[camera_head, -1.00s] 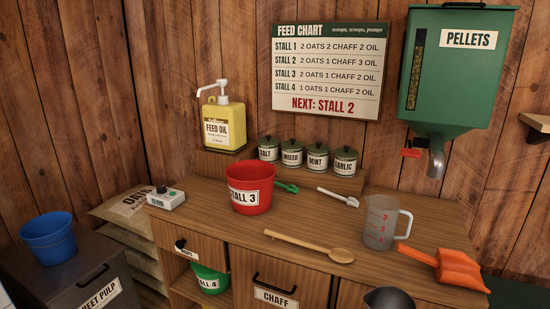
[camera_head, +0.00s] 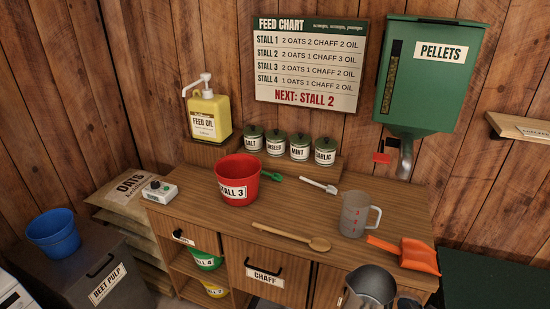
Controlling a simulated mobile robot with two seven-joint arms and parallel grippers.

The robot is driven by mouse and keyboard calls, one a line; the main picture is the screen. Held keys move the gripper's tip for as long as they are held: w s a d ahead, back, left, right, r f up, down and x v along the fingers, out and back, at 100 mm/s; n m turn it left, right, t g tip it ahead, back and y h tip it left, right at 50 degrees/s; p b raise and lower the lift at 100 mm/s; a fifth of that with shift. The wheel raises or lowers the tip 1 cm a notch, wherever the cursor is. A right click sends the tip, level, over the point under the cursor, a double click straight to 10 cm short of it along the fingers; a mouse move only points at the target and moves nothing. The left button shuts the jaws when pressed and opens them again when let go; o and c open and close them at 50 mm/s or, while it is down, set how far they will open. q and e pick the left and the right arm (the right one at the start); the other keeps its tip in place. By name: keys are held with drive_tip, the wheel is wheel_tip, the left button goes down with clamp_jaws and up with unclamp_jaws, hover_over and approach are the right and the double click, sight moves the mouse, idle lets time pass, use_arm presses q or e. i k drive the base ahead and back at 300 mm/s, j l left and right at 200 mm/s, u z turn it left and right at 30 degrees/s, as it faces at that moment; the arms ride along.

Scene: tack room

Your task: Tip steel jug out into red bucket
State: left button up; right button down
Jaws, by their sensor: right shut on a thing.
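The steel jug (camera_head: 371,287) is at the bottom edge, in front of the counter's right part, with its open top showing. Its lower part is cut off by the frame, and I cannot see what is in it. My right gripper (camera_head: 407,302) shows only as a dark piece at the jug's right side, shut on the jug. The red bucket (camera_head: 238,186), labelled STALL 3, stands upright on the counter, left of the jug and farther back; they are well apart. My left gripper is not in view.
On the counter (camera_head: 315,210) lie a wooden spoon (camera_head: 290,237), a clear measuring jug (camera_head: 354,215) and an orange scoop (camera_head: 408,255). Jars and a feed oil pump (camera_head: 209,115) stand at the back. Bare counter lies before the red bucket.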

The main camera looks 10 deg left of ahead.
sight(238, 175)
drive_tip(key=i+j+u, duration=0.25)
drive_tip(key=i+j, duration=0.2)
drive_tip(key=i+j+u, duration=0.3)
drive_tip(key=i, duration=0.2)
drive_tip(key=i+j+u, duration=0.25)
drive_tip(key=i, duration=0.25)
